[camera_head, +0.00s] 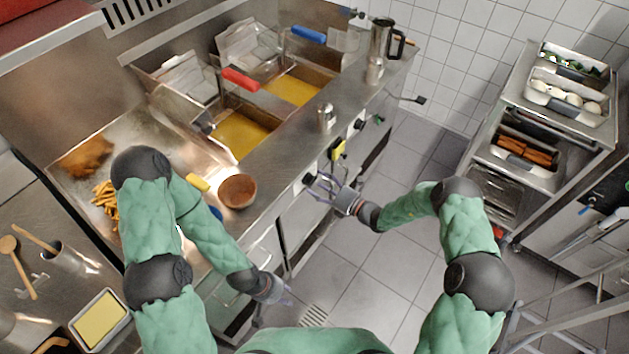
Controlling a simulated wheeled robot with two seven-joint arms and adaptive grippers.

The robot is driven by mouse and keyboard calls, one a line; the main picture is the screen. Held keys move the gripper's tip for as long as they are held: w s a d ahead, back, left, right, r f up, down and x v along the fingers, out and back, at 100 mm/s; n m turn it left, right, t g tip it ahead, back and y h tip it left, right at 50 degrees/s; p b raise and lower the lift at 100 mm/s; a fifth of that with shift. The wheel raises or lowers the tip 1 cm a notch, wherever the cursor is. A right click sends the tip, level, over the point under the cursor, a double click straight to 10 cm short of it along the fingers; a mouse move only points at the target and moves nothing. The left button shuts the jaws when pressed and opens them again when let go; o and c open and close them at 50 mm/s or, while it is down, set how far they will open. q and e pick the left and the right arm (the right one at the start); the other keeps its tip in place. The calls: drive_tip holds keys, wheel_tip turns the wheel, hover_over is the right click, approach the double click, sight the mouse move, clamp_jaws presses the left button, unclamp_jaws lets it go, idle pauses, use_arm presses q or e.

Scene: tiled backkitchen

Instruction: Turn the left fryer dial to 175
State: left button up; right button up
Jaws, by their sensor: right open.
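The fryer's front panel runs below two oil vats, the left vat (243,134) and the right vat (293,90). A dark dial (309,179) sits on the panel at the left fryer, and another dark dial (359,124) sits farther right. The dial markings are too small to read. My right gripper (318,187) is open and empty, its fingers spread just in front of the left dial. I cannot tell whether they touch it. My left gripper (284,298) hangs low in front of the counter, away from the dials, and its jaws are unclear.
A yellow item (338,149) is on the panel between the dials. A metal shaker (326,116) and a brown bowl (237,191) stand on the counter. A rack with food pans (570,97) stands at the right. The tiled floor (370,270) between is mostly clear.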

drive_tip(key=v, duration=0.9)
drive_tip(key=shift+d, duration=0.1)
drive_tip(key=shift+c, duration=0.2)
